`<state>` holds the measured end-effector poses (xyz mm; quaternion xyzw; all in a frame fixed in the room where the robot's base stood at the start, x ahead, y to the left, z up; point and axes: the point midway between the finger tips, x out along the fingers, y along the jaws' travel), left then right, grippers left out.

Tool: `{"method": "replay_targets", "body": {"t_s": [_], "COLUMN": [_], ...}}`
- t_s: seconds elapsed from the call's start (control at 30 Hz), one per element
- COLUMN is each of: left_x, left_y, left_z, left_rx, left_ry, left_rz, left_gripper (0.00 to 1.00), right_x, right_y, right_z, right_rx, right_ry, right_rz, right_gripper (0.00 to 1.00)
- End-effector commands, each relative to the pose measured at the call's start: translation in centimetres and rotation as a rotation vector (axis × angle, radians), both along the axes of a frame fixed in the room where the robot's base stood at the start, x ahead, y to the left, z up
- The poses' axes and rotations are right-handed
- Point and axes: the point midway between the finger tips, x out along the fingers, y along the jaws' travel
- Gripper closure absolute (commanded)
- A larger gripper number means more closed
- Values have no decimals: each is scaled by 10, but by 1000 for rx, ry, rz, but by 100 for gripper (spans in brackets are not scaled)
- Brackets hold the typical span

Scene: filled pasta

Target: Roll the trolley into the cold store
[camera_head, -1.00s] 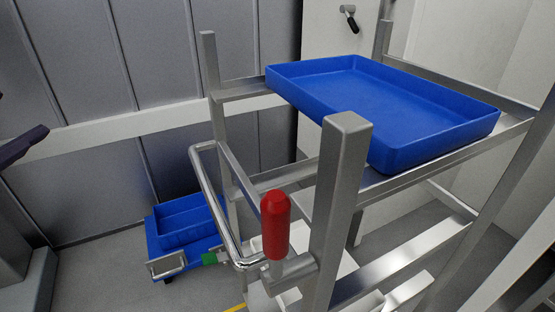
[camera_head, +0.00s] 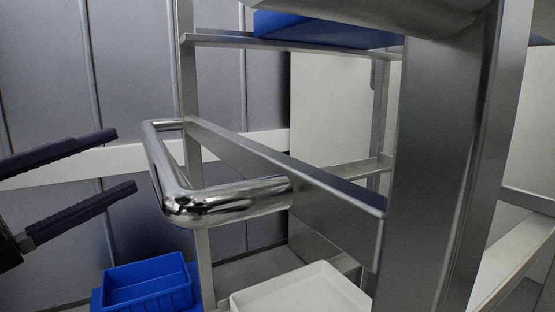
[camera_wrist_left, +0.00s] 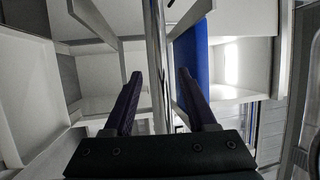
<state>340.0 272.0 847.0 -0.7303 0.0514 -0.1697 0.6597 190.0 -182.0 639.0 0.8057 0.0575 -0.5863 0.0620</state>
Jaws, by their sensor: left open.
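The trolley is a steel frame with square posts (camera_head: 430,160) and a chrome push handle (camera_head: 165,185) sticking out on its left side. A blue tray (camera_head: 320,30) lies on its upper rails, mostly cut off. My left gripper (camera_head: 125,160) is open, just left of the handle in the head view, its two dark fingers pointing at it. In the left wrist view a vertical chrome bar (camera_wrist_left: 158,60) shows between the open fingers (camera_wrist_left: 158,75); I cannot tell whether it is within their reach. My right gripper is not in view. I cannot pick out the cold store.
A blue crate (camera_head: 148,284) is low behind the handle. A white tray (camera_head: 300,292) is low in the frame. A grey panelled wall with a white rail (camera_head: 65,169) stands behind, with a pale panel (camera_head: 325,110) at its right.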

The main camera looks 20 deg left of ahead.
Motion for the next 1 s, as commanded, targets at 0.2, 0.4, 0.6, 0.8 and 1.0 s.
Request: {"method": "replay_targets", "body": {"t_s": [0.2, 0.4, 0.6, 0.8, 1.0], "left_x": [35, 67, 84, 87, 87], "left_y": [-11, -21, -26, -28, -27], "left_z": [11, 17, 18, 19, 18], "left_rx": [2, 3, 0, -1, -2], "left_ry": [-4, -3, -1, 1, 1], "left_rz": [-3, 1, 1, 2, 2], "left_gripper": [43, 43, 43, 43, 50], "right_x": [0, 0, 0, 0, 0], "right_y": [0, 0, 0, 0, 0], "right_z": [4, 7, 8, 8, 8], "right_rx": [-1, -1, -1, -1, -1], "right_ry": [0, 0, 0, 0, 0], "right_rz": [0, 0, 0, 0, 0], "right_gripper": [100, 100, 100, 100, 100]}}
